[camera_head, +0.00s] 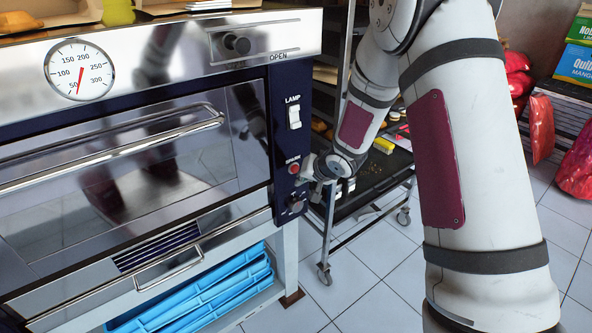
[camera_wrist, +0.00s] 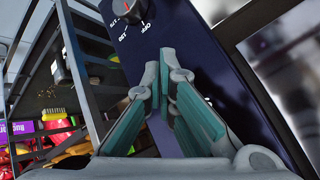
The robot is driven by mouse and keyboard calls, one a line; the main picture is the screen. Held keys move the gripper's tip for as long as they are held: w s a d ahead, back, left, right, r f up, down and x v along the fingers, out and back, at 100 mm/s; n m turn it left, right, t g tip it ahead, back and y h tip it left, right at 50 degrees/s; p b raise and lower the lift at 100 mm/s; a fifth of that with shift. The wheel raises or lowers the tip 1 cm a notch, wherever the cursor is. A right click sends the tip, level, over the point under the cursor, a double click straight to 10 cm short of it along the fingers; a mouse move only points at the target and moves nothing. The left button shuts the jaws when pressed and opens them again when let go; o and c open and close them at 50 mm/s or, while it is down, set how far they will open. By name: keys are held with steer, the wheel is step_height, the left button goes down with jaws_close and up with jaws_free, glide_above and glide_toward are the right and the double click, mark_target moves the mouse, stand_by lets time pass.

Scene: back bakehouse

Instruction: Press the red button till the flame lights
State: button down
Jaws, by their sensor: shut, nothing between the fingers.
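The red button (camera_head: 294,168) sits on the dark blue control strip of the oven (camera_head: 271,130), under a small label, between the lamp switch and the lower knob. My gripper (camera_head: 304,178) is shut and empty, just right of the button and close to the panel. I cannot tell whether it touches the button. In the wrist view the fingers (camera_wrist: 163,72), with teal pads, point along the blue panel, and the button is not seen, perhaps hidden behind them. No flame shows in either view.
A white lamp switch (camera_head: 294,116) is above the button. A knob (camera_head: 297,202) is below it, also in the wrist view (camera_wrist: 131,9). The oven handle (camera_head: 120,142) sticks out at left. A wheeled rack (camera_head: 345,213) stands close behind my gripper. Blue trays (camera_head: 195,297) lie under the oven.

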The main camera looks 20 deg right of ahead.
steer(key=shift+s, duration=0.1)
steer(key=shift+s+d+p, duration=0.2)
steer(key=shift+s+d, duration=0.1)
steer(key=shift+s, duration=0.45)
steer(key=shift+s+d+p, duration=0.2)
steer(key=shift+s+d, duration=0.15)
steer(key=shift+s, duration=0.4)
steer(key=shift+s+d+p, duration=0.2)
steer(key=shift+s+d, duration=0.1)
steer(key=shift+s, duration=0.45)
steer(key=s+d+r+n+g+h+p, duration=0.1)
steer(key=s+d+r+h+p, duration=0.1)
steer(key=s+r, duration=0.65)
steer(key=s+d+r+h+p, duration=0.15)
steer(key=s+r, duration=0.25)
steer(key=r, duration=0.9)
steer(key=s+a+r+n+g+p, duration=0.1)
steer(key=s+a+r, duration=0.2)
steer(key=s, duration=1.1)
steer(key=s+a+r+n+g+y+p, duration=0.1)
steer(key=s+r, duration=0.5)
steer(key=s, duration=0.7)
steer(key=shift+s+a+r+n+g+p, duration=0.15)
steer(key=shift+s+a+n+g+p, duration=0.2)
steer(key=shift+a+n+g+p, duration=0.4)
